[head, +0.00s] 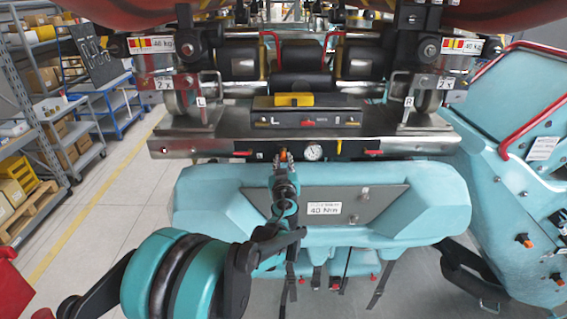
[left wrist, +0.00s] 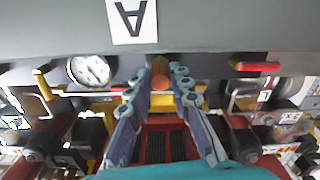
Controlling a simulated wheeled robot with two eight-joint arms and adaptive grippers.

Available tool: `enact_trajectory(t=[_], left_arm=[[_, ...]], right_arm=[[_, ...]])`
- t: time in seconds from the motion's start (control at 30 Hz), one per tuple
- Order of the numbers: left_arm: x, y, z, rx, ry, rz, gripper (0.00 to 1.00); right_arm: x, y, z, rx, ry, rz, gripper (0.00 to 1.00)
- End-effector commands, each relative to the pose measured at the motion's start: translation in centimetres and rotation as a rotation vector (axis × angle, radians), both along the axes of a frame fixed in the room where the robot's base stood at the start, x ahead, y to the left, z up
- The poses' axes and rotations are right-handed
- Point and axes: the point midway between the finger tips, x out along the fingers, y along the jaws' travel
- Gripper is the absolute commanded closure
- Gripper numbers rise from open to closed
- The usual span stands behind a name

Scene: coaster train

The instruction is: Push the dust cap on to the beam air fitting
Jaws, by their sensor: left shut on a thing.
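My left gripper (head: 284,160) reaches up to the front face of the grey beam (head: 225,130), just left of the round gauge (head: 313,151). In the left wrist view, where the scene appears upside down, its two fingers (left wrist: 160,78) close around a small orange-brown dust cap (left wrist: 160,70). The cap's far end points at the beam face. The beam air fitting is hidden behind the cap and fingers, so I cannot tell whether cap and fitting touch. My right gripper is not in view.
Red-handled levers (head: 372,152) stick out of the beam on both sides of the gripper. A teal seat-like body with a "40 Nm" label (head: 325,209) lies just below the beam. A teal car side (head: 520,170) stands at right. Shelves (head: 45,120) stand at left beyond open floor.

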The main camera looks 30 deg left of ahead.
Motion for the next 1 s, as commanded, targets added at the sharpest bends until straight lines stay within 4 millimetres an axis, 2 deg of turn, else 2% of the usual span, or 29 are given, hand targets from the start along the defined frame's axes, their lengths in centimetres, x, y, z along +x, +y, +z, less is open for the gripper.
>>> enact_trajectory(t=[0.07, 0.1, 0.17, 0.2, 0.57, 0.67, 1.0], left_arm=[[0.0, 0.0, 0.0, 0.000, 0.000, 0.000, 0.95], [0.0, 0.0, 0.0, 0.000, 0.000, 0.000, 0.75], [0.0, 0.0, 0.0, 0.000, 0.000, 0.000, 0.59], [0.0, 0.0, 0.0, 0.000, 0.000, 0.000, 0.56], [-0.5, -0.3, 0.0, 0.000, 0.000, 0.000, 0.56], [-1.6, -1.0, 0.1, 0.000, 0.000, -0.001, 0.56], [-7.8, -4.8, 0.0, 0.000, 0.001, -0.002, 0.56]], right_arm=[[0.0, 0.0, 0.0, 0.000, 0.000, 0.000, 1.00], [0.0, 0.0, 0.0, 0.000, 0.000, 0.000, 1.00], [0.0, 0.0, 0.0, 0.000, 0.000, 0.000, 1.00], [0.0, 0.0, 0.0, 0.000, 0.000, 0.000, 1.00], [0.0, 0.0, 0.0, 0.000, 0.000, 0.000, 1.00], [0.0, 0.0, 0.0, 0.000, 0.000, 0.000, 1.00], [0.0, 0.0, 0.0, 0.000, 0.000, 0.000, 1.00]])
